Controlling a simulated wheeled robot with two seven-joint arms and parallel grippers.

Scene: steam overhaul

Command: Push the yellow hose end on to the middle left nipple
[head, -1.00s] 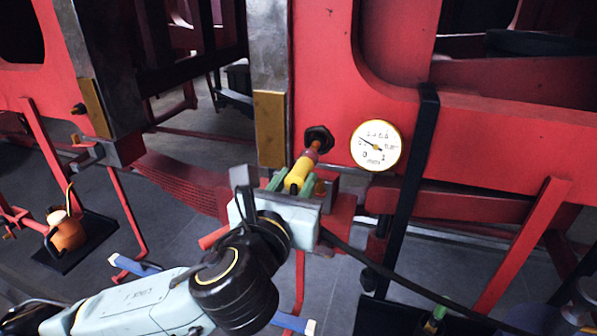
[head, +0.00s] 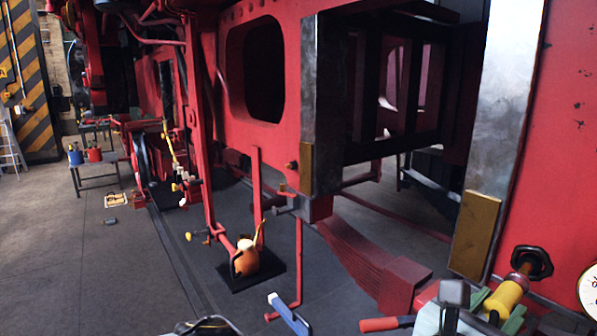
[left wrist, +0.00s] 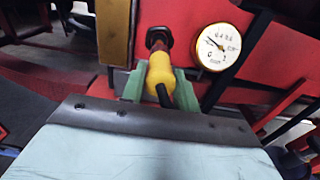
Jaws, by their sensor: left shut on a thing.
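The yellow hose end (head: 507,298) is at the lower right of the head view, held between the green fingertips of my left gripper (head: 497,306). In the left wrist view, my left gripper (left wrist: 160,86) is shut on the yellow hose end (left wrist: 160,70), with black hose below it. The hose end lines up with the nipple (left wrist: 157,46), whose reddish part shows between it and the dark nut on the red frame. The nipple's nut (head: 532,262) also shows in the head view. I cannot tell how far the hose end covers the nipple.
A white dial gauge (left wrist: 222,47) sits right of the nipple, cut off in the head view. A brass plate (head: 474,235) is to its left. A red handle (head: 380,324) and a blue-ended bar (head: 289,314) are near the gripper. An orange pot (head: 245,260) stands farther left.

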